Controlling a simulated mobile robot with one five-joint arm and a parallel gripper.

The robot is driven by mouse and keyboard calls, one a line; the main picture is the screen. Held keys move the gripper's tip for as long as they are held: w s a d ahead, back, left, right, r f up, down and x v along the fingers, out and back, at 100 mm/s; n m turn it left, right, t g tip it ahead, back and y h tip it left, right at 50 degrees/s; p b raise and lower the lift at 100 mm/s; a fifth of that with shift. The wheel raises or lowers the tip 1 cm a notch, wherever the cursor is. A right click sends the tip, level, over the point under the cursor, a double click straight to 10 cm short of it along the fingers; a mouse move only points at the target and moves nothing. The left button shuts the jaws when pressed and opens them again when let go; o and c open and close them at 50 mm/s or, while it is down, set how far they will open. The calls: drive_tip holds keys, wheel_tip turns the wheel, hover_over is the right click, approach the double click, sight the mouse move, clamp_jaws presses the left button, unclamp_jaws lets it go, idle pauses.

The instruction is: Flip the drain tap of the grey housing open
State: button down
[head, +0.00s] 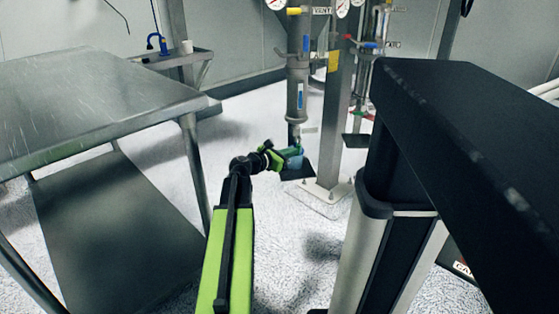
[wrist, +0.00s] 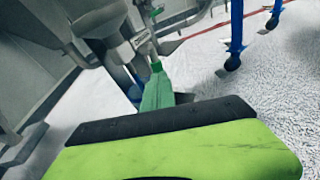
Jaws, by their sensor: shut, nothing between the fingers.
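The grey housing (head: 297,95) is an upright cylinder in the middle of the head view, narrowing to an outlet at its lower end. A small pale part, apparently the drain tap's lever (head: 309,129), sticks out to the right there. My gripper (head: 299,149) is just below this outlet, its green fingers together and empty. In the wrist view my gripper's fingertips (wrist: 156,66) point up at metal fittings under the housing (wrist: 95,25). A pale, bar-like part (wrist: 141,39) lies just beyond the tips. I cannot tell whether they touch it or how the tap is turned.
A steel post (head: 333,110) rises close on the right. A metal table (head: 80,100) is at left; a dark slab on a column (head: 450,120) is at right.

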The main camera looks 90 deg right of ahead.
drive_tip(key=f+p+v, duration=0.1)
drive_tip(key=p+v, duration=0.1)
drive_tip(key=v, duration=1.2)
drive_tip(key=shift+w, duration=0.15)
